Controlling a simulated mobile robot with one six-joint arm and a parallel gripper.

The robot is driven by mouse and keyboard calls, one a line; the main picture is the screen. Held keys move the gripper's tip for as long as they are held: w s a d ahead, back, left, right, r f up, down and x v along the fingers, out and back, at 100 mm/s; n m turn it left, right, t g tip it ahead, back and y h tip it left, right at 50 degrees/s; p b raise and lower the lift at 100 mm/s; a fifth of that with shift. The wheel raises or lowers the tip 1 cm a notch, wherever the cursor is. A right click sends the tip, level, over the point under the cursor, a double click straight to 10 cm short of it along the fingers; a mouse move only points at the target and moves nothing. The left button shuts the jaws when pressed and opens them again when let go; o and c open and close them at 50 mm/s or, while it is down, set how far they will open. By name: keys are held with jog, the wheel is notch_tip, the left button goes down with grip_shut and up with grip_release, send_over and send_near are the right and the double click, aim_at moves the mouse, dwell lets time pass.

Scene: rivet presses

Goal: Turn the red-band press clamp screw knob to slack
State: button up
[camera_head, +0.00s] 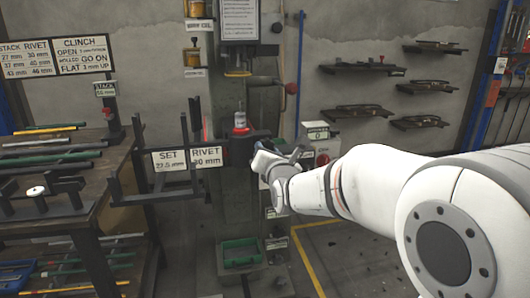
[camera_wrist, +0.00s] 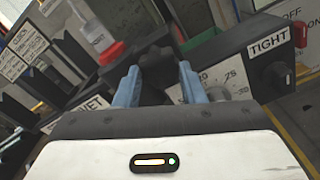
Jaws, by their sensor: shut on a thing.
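The press (camera_head: 240,180) is a tall grey column. A red band (camera_head: 240,131) rings the base of its silver cylinder; the band (camera_wrist: 111,52) also shows at upper left in the wrist view. My gripper (camera_wrist: 158,82) has its blue fingers on either side of a dark lobed knob (camera_wrist: 154,62) and is shut on it. In the head view my gripper (camera_head: 268,152) is at the right side of the press, and the knob is mostly hidden there. A TIGHT label (camera_wrist: 269,41) sits on a dark block right of the fingers.
SET and RIVET plates (camera_head: 187,158) hang left of the press. A workbench (camera_head: 60,215) with rods stands at the left. A light box with a red button (camera_head: 322,160) is just beyond my wrist. A green tray (camera_head: 240,252) is low on the press.

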jog(key=shift+s+a+f, duration=0.1)
jog(key=shift+f, duration=0.2)
jog(key=o, duration=0.8)
jog(key=shift+r, duration=0.1)
jog(key=shift+o, duration=1)
jog(key=shift+r, duration=0.1)
jog(key=p+v, duration=0.1)
jog(key=v, duration=0.6)
jog(key=shift+s+p, duration=0.3)
jog(key=shift+s, duration=0.1)
jog(key=shift+r, duration=0.15)
